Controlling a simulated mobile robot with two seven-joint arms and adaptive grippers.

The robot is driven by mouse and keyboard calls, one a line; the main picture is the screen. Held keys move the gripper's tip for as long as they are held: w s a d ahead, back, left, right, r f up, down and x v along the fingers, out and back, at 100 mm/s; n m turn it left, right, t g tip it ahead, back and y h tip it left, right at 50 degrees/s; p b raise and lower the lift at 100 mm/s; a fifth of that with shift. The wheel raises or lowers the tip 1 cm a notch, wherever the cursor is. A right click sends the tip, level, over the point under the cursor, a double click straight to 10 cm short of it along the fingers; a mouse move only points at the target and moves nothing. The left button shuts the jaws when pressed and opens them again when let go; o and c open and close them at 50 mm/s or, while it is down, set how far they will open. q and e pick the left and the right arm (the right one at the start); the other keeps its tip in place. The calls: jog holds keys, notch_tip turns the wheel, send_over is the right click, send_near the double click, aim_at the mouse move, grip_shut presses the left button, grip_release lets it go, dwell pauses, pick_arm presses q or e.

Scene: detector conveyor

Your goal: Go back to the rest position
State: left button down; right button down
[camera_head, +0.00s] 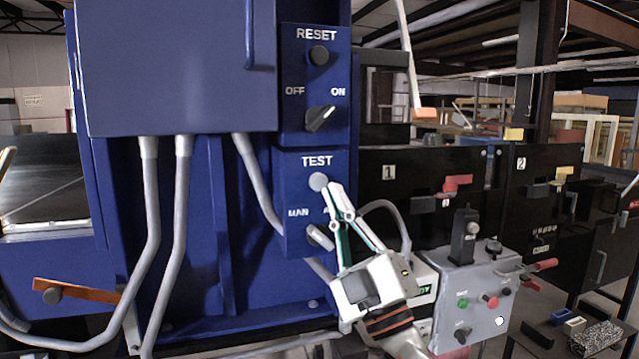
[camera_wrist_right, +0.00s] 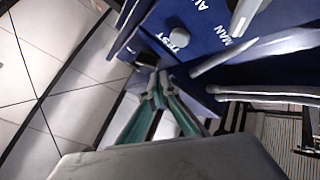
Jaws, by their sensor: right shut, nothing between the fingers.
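My right gripper (camera_head: 332,190) is shut and empty, with its fingertips up by the grey TEST button (camera_head: 318,181) on the blue control panel (camera_head: 284,160). In the head view the tips overlap the button's lower right edge; I cannot tell whether they touch it. In the right wrist view the closed fingertips (camera_wrist_right: 158,88) show below the TEST button (camera_wrist_right: 179,37), with a visible gap in the picture. The fingers partly cover the lettering by the MAN switch (camera_head: 320,237). My left gripper is in neither view.
Above are the RESET button (camera_head: 319,55) and the OFF/ON switch (camera_head: 320,118). Grey conduits (camera_head: 176,240) run down the blue cabinet. A grey control box (camera_head: 478,290) with buttons and a joystick stands right of my right arm. Black cabinets (camera_head: 420,185) stand behind.

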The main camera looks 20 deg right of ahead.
notch_tip(320, 180, down, 35)
jog(key=w+d+m+g+h, duration=0.1)
jog(key=m+g+h, duration=0.2)
jog(key=m+g, duration=0.4)
jog(key=s+f+m+g, duration=0.1)
jog(key=s+f+g, duration=0.1)
jog(key=s+f, duration=0.5)
jog(key=s+d+f+m+g, duration=0.1)
jog(key=s+f+g, duration=0.2)
jog(key=s+f, duration=0.4)
jog(key=s+d+f+m+g, duration=0.1)
jog(key=s+f+g, duration=0.2)
jog(key=s+f, duration=0.4)
notch_tip(320, 180, down, 10)
jog(key=shift+d+r+m+h, duration=0.1)
jog(key=shift+d+m+h, duration=0.1)
jog(key=shift+m+h, duration=0.15)
